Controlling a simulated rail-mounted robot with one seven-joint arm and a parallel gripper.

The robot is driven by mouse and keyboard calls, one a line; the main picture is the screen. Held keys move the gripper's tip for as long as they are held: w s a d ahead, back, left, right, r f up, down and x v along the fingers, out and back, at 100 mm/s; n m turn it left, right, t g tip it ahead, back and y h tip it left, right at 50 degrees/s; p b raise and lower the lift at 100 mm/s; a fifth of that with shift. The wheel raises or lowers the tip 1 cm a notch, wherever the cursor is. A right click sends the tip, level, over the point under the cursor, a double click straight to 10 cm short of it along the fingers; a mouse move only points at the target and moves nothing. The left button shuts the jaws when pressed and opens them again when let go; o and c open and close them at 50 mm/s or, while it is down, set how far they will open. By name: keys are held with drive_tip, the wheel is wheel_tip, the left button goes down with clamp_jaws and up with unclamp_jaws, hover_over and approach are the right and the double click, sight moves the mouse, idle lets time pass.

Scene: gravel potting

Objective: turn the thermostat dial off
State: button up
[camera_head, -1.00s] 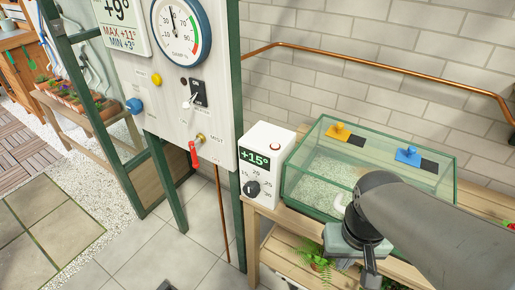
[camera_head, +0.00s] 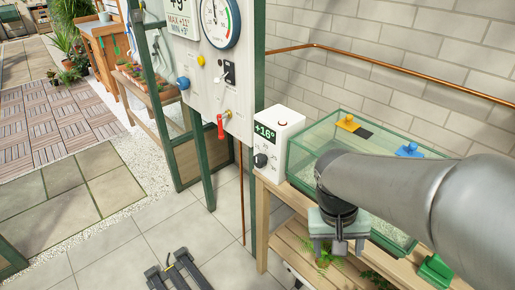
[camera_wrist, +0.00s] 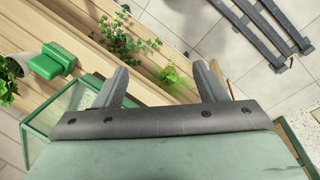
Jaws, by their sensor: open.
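My gripper (camera_head: 338,252) is to the right of the thermostat and lower, in front of the glass case, apart from the dial. In the wrist view its two fingers (camera_wrist: 160,78) are spread with nothing between them. The thermostat is not visible in the wrist view.
A glass case (camera_head: 300,165) with yellow and blue handles stands right of the thermostat. A control panel (camera_head: 207,75) with gauge, switch and red lever is at left. Plants (camera_wrist: 118,40) sit on the slatted shelf below. A dark frame (camera_head: 180,272) lies on the floor.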

drive_tip(key=w+a+f+m+h+b, duration=0.1)
drive_tip(key=w+a+f+h+b, duration=0.25)
drive_tip(key=w, duration=0.55)
drive_tip(key=m+t+h+b, duration=0.4)
drive_tip(key=t+h+b, duration=0.4)
drive_tip(key=t, duration=0.5)
approach(257, 163)
drive_tip(key=shift+y, duration=0.45)
drive_tip(key=x, duration=1)
drive_tip(key=shift+w+d+r, duration=0.1)
drive_tip(key=shift+d+r, duration=0.1)
drive_tip(key=shift+r, duration=0.1)
drive_tip(key=c, duration=1)
